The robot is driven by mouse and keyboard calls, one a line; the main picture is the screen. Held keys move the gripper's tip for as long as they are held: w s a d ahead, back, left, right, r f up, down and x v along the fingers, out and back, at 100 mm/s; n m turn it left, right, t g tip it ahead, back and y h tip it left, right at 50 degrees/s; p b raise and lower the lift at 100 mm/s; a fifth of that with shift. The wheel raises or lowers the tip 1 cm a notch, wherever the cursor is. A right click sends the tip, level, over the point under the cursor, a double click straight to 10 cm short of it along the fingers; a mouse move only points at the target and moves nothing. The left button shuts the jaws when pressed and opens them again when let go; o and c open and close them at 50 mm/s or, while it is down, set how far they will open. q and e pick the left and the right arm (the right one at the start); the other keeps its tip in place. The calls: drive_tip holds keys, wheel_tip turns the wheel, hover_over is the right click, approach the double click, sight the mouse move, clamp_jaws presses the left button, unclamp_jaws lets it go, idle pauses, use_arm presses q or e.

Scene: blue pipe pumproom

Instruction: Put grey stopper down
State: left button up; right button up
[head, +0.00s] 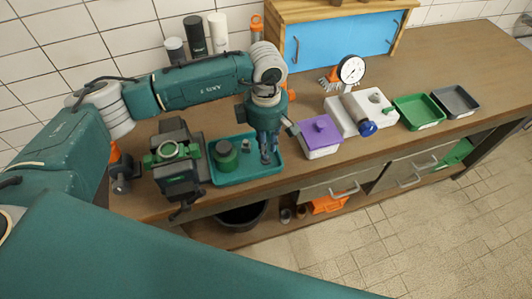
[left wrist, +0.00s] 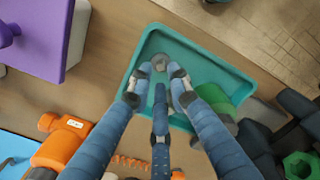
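My left gripper (head: 267,158) points down over the teal tray (head: 272,170) on the workbench. Whether the stopper touches the tray floor is hard to tell. A green round jar (head: 225,156) stands in the tray to the left of the gripper, with a small grey piece (head: 245,146) beside it. The teal tray also shows in the left wrist view (left wrist: 135,70). My right gripper is not in view.
A purple-lidded box (head: 320,133) stands close to the right of the tray. A dark vise-like device (head: 176,160) stands close to its left. A white block with a dial gauge (head: 352,70), a green tray (head: 419,111) and a grey tray (head: 455,101) are farther right.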

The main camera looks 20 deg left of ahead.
use_arm(q)
wheel_tip(320, 180, up, 9)
drive_tip(key=b, duration=0.2)
drive_tip(key=shift+f+b, duration=0.15)
drive_tip(key=shift+b, duration=0.2)
